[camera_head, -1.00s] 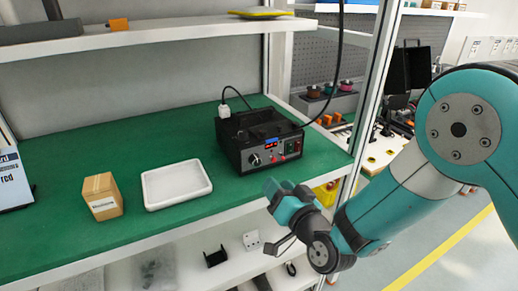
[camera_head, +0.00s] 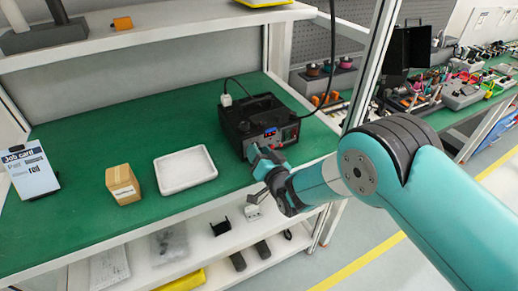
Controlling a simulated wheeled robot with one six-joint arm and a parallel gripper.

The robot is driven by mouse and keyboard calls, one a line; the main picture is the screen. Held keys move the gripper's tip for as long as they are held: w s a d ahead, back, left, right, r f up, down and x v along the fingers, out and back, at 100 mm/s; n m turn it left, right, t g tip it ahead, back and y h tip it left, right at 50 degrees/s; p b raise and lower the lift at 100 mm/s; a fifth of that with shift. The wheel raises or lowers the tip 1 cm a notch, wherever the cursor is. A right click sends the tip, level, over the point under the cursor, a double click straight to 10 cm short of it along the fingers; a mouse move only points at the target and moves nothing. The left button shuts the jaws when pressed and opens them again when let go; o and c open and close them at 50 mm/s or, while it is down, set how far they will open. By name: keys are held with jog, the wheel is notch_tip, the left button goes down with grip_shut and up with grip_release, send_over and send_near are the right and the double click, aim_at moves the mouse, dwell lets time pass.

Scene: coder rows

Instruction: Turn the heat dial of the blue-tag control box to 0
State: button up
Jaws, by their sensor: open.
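The black control box (camera_head: 254,120) stands on the green bench top, with a blue tag and a small red display (camera_head: 270,132) on its front panel. Its heat dial is hidden behind my gripper and wrist in this view. The gripper is open.
A white tray (camera_head: 186,187) and a cardboard box (camera_head: 122,184) sit left of the control box. A job card (camera_head: 31,172) stands at the far left. A shelf (camera_head: 160,40) runs above the bench. A frame post (camera_head: 377,62) stands at the right.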

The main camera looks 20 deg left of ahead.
jog(key=shift+w+a, duration=0.1)
jog(key=shift+a, duration=0.05)
jog(key=c, duration=0.6)
jog(key=shift+c, duration=0.2)
jog(key=shift+f+n+b, duration=0.1)
jog(key=shift+n+b, duration=0.2)
jog(key=shift+b, duration=0.05)
